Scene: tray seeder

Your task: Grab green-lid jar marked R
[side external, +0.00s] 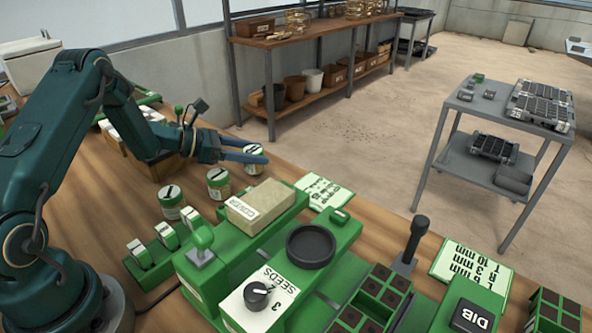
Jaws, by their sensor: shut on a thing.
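Three small jars stand in a slanting row on the wooden bench, left of the green seeder. The far jar (253,168) is at the fingertips of my gripper (257,154), which is shut on it. The blue fingers partly cover this jar's top, and its mark cannot be read. The middle jar (218,184) and the near jar (171,196) stand free, with pale, dark-marked tops and green on their sides. I cannot tell which letter any jar bears. I cannot tell whether the held jar is clear of the bench.
The green seeder has a beige block (260,205), a black round dish (310,246) and a dial box marked SEEDS (258,298). A green rack (150,257) holds several pale-topped pieces. Green-black cell trays (372,300) lie front right. A grey cart (480,110) stands beyond the bench.

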